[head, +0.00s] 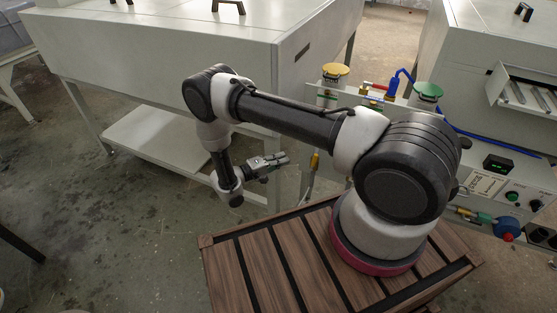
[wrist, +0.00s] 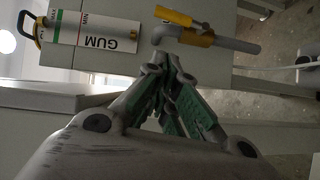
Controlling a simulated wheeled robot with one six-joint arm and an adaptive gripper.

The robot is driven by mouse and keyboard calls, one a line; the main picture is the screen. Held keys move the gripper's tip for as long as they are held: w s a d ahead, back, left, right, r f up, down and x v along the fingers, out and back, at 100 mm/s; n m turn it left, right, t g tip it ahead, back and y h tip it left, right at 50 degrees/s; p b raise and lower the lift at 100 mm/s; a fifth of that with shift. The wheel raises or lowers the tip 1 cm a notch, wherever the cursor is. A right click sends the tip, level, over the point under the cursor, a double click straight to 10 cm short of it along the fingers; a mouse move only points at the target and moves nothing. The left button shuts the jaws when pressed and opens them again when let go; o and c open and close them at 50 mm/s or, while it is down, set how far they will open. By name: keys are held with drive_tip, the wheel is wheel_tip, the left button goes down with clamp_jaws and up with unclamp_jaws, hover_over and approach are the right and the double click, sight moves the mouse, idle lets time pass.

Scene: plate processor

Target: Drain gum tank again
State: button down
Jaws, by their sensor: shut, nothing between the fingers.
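The gum tank (wrist: 95,32) is a white cylinder with GUM and MIN on its label, lying sideways in the wrist view. Its cap end is yellow and black. A yellow-lidded tank (head: 333,76) in the head view appears to be the same one. A drain valve with a yellow lever (wrist: 173,16) and a grey bent pipe (wrist: 235,43) lies just beyond the fingertips in the wrist view; its yellow part (head: 314,161) shows below the tank in the head view. My gripper (head: 285,158) is shut and empty, left of the valve; its fingertips also show in the wrist view (wrist: 160,65).
A green-lidded tank (head: 427,94) stands right of the yellow-lidded one. Red and blue valve fittings (head: 385,88) are between them. A control panel (head: 500,195) with buttons is at right. A large pale machine (head: 170,50) stands behind my arm. Floor at left is open.

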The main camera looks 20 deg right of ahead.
drive_tip(key=s+d, duration=0.1)
drive_tip(key=d, duration=0.7)
drive_tip(key=shift+d+f, duration=0.4)
drive_tip(key=shift+f, duration=0.05)
drive_tip(key=shift+s, duration=0.1)
drive_tip(key=shift+s+d+r+m, duration=0.15)
drive_tip(key=shift+m, duration=0.15)
